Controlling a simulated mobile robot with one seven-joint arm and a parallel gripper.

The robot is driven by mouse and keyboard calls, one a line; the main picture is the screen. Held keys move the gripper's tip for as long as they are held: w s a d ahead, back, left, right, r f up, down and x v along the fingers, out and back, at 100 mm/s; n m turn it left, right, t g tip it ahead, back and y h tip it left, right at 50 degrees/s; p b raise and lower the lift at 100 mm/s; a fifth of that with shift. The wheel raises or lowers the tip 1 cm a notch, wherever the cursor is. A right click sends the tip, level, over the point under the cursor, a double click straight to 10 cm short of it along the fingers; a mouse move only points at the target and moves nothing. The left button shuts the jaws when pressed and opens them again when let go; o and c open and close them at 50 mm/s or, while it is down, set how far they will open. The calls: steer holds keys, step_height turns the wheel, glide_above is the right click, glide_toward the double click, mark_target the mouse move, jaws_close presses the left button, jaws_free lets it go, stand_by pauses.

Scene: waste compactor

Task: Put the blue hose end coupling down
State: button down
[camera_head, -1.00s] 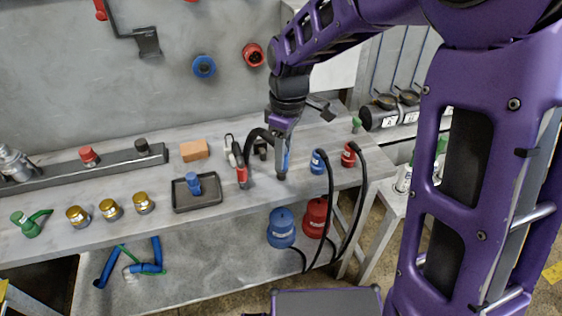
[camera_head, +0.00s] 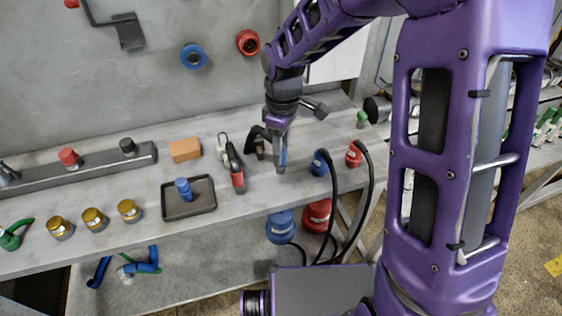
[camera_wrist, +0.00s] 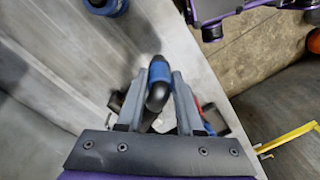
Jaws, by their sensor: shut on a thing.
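My gripper (camera_head: 281,166) points down just above or at the grey bench top; I cannot tell whether what it holds touches the bench. In the wrist view its two grey fingers (camera_wrist: 158,82) are shut on the blue hose end coupling (camera_wrist: 159,70), a blue sleeve on a bent black piece (camera_wrist: 156,98). In the head view only a sliver of the blue coupling (camera_head: 284,156) shows at the fingers, and a black bend (camera_head: 257,133) arches left of them.
Close to the right stand a blue hose fitting (camera_head: 318,164) and a red one (camera_head: 354,155) with black hoses. A red-and-black tool (camera_head: 236,170) lies to the left, beside a dark tray (camera_head: 208,201) holding a blue piece. The bench's front edge is near.

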steer(key=shift+f, duration=1.8)
steer(key=shift+f, duration=0.1)
steer(key=c, duration=0.5)
jaws_free()
steer(key=shift+c, duration=0.2)
step_height(320, 180, up, 12)
steer(key=shift+w+d+r+p, duration=0.1)
steer(key=shift+w+d+p, duration=0.05)
steer(key=shift+p, duration=0.2)
